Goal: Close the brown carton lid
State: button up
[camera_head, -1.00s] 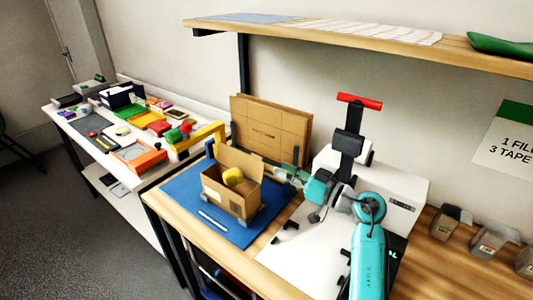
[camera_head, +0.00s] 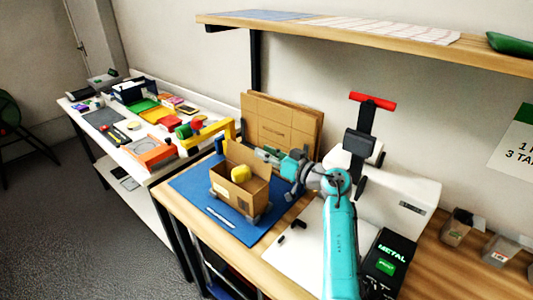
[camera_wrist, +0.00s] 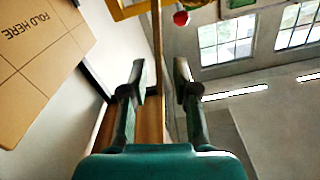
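The brown carton (camera_head: 232,192) stands open on a blue mat (camera_head: 193,184), with a yellow round item (camera_head: 241,173) inside. Its lid (camera_head: 249,158) stands upright at the carton's back edge. My gripper (camera_head: 262,153) is just behind and beside the lid's upper part; contact cannot be told from the head view. In the wrist view my gripper (camera_wrist: 160,72) has its two fingers apart. A thin brown edge shows between them, possibly the lid seen edge-on.
Flat cardboard sheets (camera_head: 281,122) lean on the wall behind the carton. A thin white tool (camera_head: 220,217) lies on the mat in front. A white machine with a red handle (camera_head: 372,101) stands at right. A yellow frame (camera_head: 208,133) stands left of the sheets.

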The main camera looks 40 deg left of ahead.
jog(key=shift+a, duration=0.1)
grip_shut()
